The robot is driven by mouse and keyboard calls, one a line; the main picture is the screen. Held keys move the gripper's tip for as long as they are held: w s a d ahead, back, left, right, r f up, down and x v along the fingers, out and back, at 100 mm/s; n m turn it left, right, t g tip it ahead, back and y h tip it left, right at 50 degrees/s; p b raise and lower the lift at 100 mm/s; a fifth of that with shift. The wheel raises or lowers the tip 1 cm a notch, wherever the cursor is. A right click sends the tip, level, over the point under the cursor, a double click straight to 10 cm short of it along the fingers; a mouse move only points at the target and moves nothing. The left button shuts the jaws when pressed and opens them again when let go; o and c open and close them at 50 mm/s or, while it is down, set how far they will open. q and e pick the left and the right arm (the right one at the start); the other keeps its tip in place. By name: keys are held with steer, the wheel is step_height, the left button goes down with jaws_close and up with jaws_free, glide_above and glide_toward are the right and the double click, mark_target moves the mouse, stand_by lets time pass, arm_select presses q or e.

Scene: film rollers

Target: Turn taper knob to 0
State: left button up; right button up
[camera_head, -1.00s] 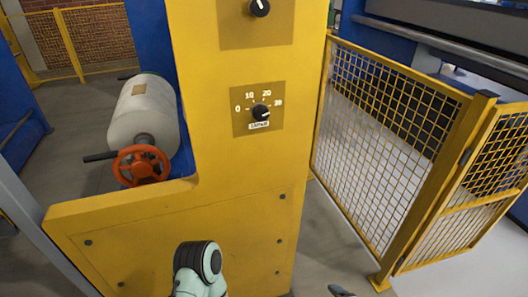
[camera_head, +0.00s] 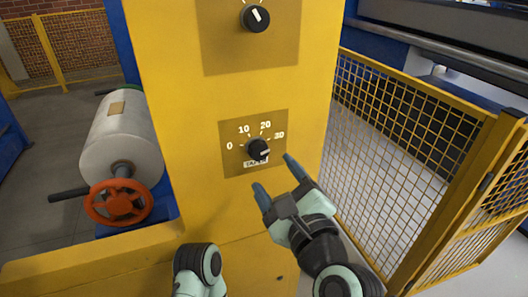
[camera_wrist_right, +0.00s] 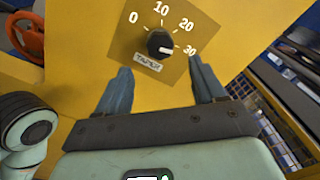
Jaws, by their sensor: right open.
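The taper knob (camera_head: 258,149) is a small black dial with a white mark, on a tan plate (camera_head: 230,163) with a 0, 10, 20, 30 scale and a label below it. It also shows in the right wrist view (camera_wrist_right: 159,43), where its white mark points right, near the 30. My right gripper (camera_head: 274,177) is open and empty, just below and to the right of the knob. In the wrist view its two fingers (camera_wrist_right: 160,85) stand apart below the knob, not visibly touching it. My left gripper is not in view.
A second black knob (camera_head: 255,18) is higher on the yellow panel (camera_head: 165,75). A white film roller (camera_head: 122,140) with an orange handwheel (camera_head: 118,203) is at left. Yellow mesh fencing (camera_head: 400,150) is at right.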

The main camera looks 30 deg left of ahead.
mark_target(262, 155)
steer(key=p+x, duration=0.1)
steer(key=x, duration=0.5)
steer(key=shift+w+a+p, duration=0.25)
steer(key=shift+p, duration=0.1)
steer(key=c, duration=1.1)
steer(key=shift+o, duration=0.2)
